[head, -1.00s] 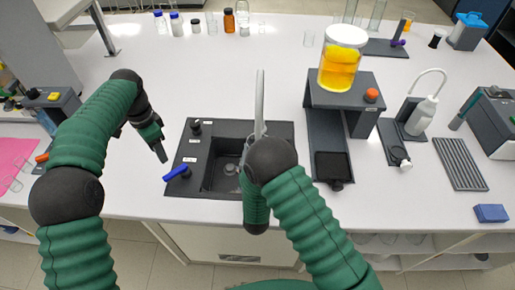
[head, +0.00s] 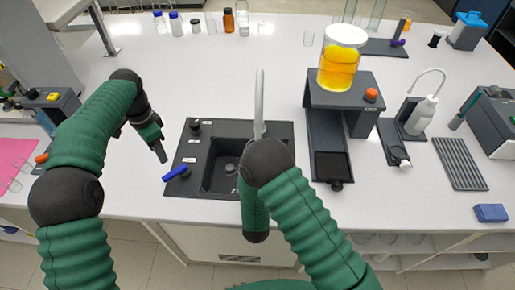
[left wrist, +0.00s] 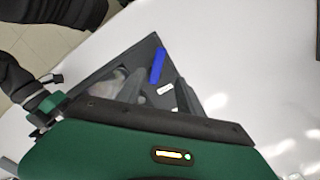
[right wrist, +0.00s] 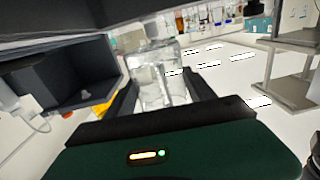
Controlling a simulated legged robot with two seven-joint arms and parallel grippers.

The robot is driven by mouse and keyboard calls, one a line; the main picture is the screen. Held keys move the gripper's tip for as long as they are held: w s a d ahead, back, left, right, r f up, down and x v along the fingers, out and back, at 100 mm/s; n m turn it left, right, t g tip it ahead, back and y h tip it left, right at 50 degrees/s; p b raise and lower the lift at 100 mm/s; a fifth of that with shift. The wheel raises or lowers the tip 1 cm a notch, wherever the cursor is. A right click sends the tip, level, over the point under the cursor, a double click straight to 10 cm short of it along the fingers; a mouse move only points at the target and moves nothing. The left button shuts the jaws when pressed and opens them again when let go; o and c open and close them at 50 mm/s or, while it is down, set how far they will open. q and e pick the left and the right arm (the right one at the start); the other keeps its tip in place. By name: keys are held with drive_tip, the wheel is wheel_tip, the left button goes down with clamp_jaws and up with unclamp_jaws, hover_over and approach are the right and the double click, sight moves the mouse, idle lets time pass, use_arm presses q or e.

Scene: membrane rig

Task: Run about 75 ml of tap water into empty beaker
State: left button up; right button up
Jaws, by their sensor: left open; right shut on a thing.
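The dark sink (head: 285,135) is set in the bench, with a tall grey tap (head: 260,100) over it and a blue lever (head: 175,173) at its front left. The lever also shows in the left wrist view (left wrist: 157,65). My left gripper (head: 162,154) is open and empty, just above and left of the lever, apart from it. My right gripper (right wrist: 160,98) is shut on a clear glass beaker (right wrist: 150,70), seen in the right wrist view. In the head view my right arm hides this gripper and the beaker. I cannot tell the beaker's water level.
Right of the sink, a dark stand (head: 345,95) carries a jar of yellow liquid (head: 340,62). A wash bottle (head: 422,115) stands further right. Bottles (head: 176,25) line the back. A pink mat (head: 12,158) lies at the left. The bench behind the sink is clear.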

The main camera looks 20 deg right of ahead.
sight(175, 173)
use_arm(q)
drive_tip(key=shift+s, duration=0.1)
drive_tip(key=c, duration=0.7)
drive_tip(key=shift+f+n, duration=0.1)
drive_tip(key=shift+n, duration=0.4)
clamp_jaws()
drive_tip(key=w+f+n+t, duration=0.1)
drive_tip(key=f+n, duration=0.3)
drive_tip(key=n, duration=0.1)
drive_tip(key=w+a+f+n+t+y, duration=0.1)
drive_tip(key=w+f+n, duration=0.1)
drive_tip(key=f+n, duration=0.2)
drive_tip(key=w+a+f+n+t, duration=0.1)
drive_tip(key=w+f+n, duration=0.1)
drive_tip(key=n, duration=0.5)
drive_tip(key=shift+w+a+f+n+y, duration=0.15)
drive_tip(key=shift+f+n+y, duration=0.15)
drive_tip(key=shift+f, duration=0.6)
drive_tip(key=s, duration=0.1)
drive_tip(key=s+d, duration=0.1)
drive_tip(key=s, duration=0.1)
drive_tip(key=shift+s+d+r, duration=0.25)
drive_tip(key=shift+s+d, duration=0.1)
use_arm(e)
drive_tip(key=v, duration=0.5)
drive_tip(key=shift+s, duration=0.15)
